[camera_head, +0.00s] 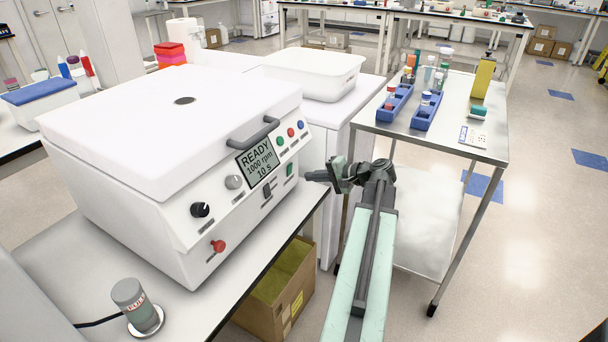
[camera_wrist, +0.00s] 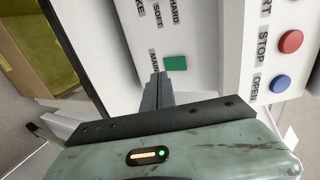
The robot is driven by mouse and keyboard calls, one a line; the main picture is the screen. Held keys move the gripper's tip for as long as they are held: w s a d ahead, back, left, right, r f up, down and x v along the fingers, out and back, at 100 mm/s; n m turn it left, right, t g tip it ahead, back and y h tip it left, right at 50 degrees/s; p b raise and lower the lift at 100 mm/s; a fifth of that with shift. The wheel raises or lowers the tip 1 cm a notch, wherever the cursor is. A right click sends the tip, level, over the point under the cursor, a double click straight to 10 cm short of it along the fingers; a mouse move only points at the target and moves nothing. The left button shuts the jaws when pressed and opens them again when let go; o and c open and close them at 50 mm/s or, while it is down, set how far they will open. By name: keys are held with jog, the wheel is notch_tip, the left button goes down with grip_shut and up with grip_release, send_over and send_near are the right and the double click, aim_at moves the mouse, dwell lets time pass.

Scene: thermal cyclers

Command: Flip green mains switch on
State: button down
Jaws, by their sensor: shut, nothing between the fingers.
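The green mains switch (camera_wrist: 175,63) is on the white front panel of the centrifuge, beside a label that reads "MAIN" in part. It also shows in the head view (camera_head: 290,170), at the right end of the panel. My gripper (camera_wrist: 160,76) is shut and empty, its fingertips pointing at the panel just beside and below the green switch. I cannot tell whether the tips touch the panel. In the head view my gripper (camera_head: 308,176) reaches the panel's right end from the right. The centrifuge (camera_head: 130,150) has a closed lid and a display reading "READY 1000 rpm 10 s".
A red button (camera_wrist: 290,41) and a blue button (camera_wrist: 280,83) sit near the switch, labelled STOP and OPEN. A cardboard box (camera_head: 265,300) stands below the bench edge. A metal cart (camera_head: 440,142) with blue racks stands to the right. A grey cylinder (camera_head: 130,300) stands at front left.

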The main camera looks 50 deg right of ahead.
jog(key=f+p+v, duration=0.1)
jog(key=v, duration=0.7)
jog(key=shift+s+f, duration=0.3)
jog(key=shift+s, duration=0.3)
jog(key=shift+d, duration=0.15)
